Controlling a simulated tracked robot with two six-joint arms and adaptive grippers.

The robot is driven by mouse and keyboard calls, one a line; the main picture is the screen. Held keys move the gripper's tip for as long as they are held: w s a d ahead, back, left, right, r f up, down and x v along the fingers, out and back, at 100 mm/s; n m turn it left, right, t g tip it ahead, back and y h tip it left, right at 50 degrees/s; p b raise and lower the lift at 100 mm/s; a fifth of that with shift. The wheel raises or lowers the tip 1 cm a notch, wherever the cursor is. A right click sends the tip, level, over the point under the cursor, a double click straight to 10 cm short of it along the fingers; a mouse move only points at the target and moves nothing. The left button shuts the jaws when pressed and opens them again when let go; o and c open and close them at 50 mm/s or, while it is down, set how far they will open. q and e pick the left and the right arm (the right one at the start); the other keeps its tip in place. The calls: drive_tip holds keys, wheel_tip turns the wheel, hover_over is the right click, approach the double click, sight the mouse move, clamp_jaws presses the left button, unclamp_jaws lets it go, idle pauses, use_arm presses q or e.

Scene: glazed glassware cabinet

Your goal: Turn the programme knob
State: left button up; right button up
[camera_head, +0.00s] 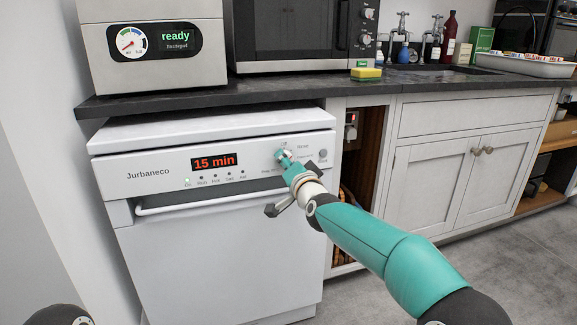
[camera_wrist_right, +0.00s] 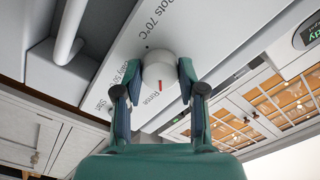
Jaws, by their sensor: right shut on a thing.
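The programme knob (camera_wrist_right: 158,66) is a round white knob with a red mark on its face, on the white dishwasher's (camera_head: 220,255) front panel. In the right wrist view the mark lies toward the lower edge of the knob, near the word "Rinse". My right gripper (camera_head: 285,157) is shut on the knob, one finger on each side. In the head view the gripper mostly hides the knob. The dishwasher's display (camera_head: 214,162) reads "15 min", and a small lamp by "On" glows green. My left gripper is not in view.
A round button (camera_head: 323,154) sits right of the knob. The door handle bar (camera_head: 195,206) runs below the panel. The dark worktop (camera_head: 440,80) overhangs above, carrying a microwave (camera_head: 290,35) and a "ready" appliance (camera_head: 150,45). The floor at right is clear.

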drive_tip(key=shift+d, duration=0.25)
drive_tip(key=o, duration=1)
drive_tip(key=shift+o, duration=0.7)
drive_tip(key=shift+a, duration=0.1)
drive_tip(key=v, duration=1.2)
